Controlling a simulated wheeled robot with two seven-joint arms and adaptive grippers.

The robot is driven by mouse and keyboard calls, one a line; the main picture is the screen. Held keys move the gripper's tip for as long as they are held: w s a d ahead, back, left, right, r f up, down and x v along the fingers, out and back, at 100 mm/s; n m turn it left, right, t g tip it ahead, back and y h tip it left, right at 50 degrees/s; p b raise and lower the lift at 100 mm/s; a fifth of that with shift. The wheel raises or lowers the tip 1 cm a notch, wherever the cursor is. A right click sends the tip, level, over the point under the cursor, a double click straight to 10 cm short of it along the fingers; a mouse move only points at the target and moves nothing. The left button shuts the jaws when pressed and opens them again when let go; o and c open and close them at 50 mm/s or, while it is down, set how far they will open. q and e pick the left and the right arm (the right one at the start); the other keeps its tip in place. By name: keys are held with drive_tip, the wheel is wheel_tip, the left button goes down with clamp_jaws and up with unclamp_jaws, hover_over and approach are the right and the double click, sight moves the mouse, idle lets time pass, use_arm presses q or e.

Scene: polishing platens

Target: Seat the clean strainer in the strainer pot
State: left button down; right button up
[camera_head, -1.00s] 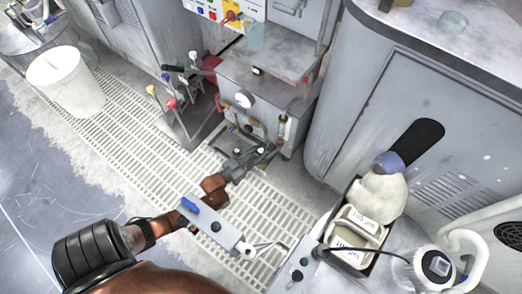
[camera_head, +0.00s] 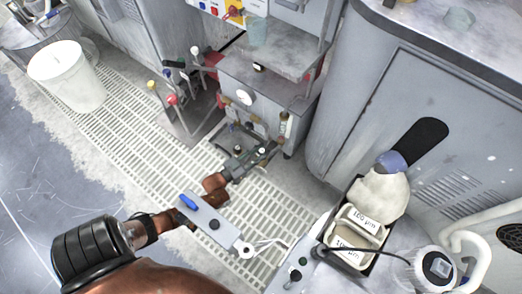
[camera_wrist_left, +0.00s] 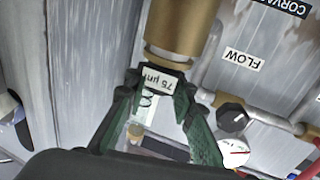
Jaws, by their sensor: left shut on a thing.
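My left gripper (camera_head: 258,160) reaches in front of the grey machine, below its white gauge. In the left wrist view its green fingers (camera_wrist_left: 158,92) are shut on a small dark part with a white "75 µm" label, which I take as the strainer (camera_wrist_left: 155,78). The strainer's end meets the open end of a brass cylinder (camera_wrist_left: 178,28), apparently the strainer pot. They look roughly in line, but I cannot tell how far the strainer is inside. In the head view the strainer is too small to make out. My right gripper is out of view.
The grey machine (camera_head: 262,80) has a gauge and pipework close to the gripper. A black knob (camera_wrist_left: 232,118) and pipe lie beside the fingers. A white bucket (camera_head: 68,80) stands at left on the grating. Labelled tubs (camera_head: 352,228) and a white bottle (camera_head: 380,195) are at right.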

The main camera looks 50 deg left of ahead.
use_arm(q)
drive_tip(key=shift+f, duration=0.25)
drive_tip(key=c, duration=1.6)
unclamp_jaws()
drive_tip(key=shift+f, duration=0.1)
drive_tip(key=shift+s, duration=0.1)
drive_tip(key=s, duration=1.1)
drive_tip(key=shift+s+a, duration=0.15)
drive_tip(key=shift+s, duration=0.25)
